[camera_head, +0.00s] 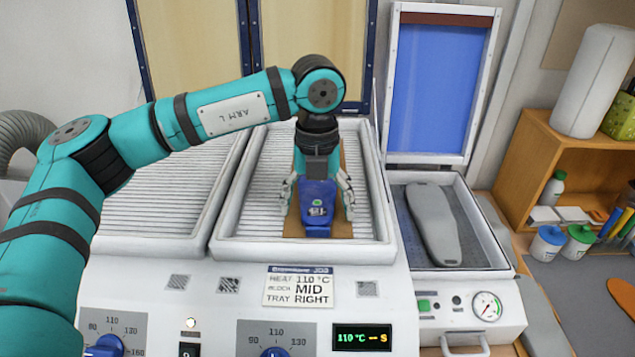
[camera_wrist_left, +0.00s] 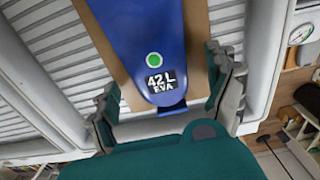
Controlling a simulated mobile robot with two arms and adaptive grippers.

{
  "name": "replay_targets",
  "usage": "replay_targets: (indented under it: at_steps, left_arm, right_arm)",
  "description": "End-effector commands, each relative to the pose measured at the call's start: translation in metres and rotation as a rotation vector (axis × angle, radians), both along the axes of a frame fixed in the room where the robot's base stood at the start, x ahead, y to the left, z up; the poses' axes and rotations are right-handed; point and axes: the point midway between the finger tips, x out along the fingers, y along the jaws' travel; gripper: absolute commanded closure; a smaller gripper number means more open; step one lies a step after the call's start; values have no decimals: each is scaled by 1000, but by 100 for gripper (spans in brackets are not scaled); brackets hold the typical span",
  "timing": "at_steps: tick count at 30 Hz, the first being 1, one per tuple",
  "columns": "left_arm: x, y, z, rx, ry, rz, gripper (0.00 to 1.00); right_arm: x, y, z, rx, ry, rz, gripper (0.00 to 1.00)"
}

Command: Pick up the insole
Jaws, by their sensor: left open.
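A blue insole (camera_head: 317,226) lies on a brown sheet (camera_head: 294,225) on the ribbed bed of the right-hand heater bay (camera_head: 262,205). In the left wrist view the insole (camera_wrist_left: 148,40) shows a green dot and a "42 L EVA" label, with a small tab at its near end. My left gripper (camera_head: 319,208) is over the insole, pointing down, with its fingers spread to either side of it. In the wrist view the open fingers (camera_wrist_left: 169,108) flank the labelled end; nothing is gripped. My right gripper is not in view.
A grey sole-shaped block (camera_head: 432,222) sits in the press at right, whose blue-lined lid (camera_head: 437,85) stands open. The left heater bay (camera_head: 165,185) is empty. A card (camera_head: 298,288) reads "HEAT 110 °C, BLOCK MID, TRAY RIGHT". A wooden shelf (camera_head: 575,140) stands far right.

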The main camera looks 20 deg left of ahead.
Motion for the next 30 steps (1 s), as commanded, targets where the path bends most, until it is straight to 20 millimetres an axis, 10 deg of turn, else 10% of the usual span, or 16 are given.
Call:
replay_targets:
  at_steps: [12, 30]
  left_arm:
    - [0, 0, 1, 0, 0, 0, 64]
    - [1, -1, 31, -1, -4, 0, 64]
  right_arm:
    - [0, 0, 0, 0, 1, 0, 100]
    - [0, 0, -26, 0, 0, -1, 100]
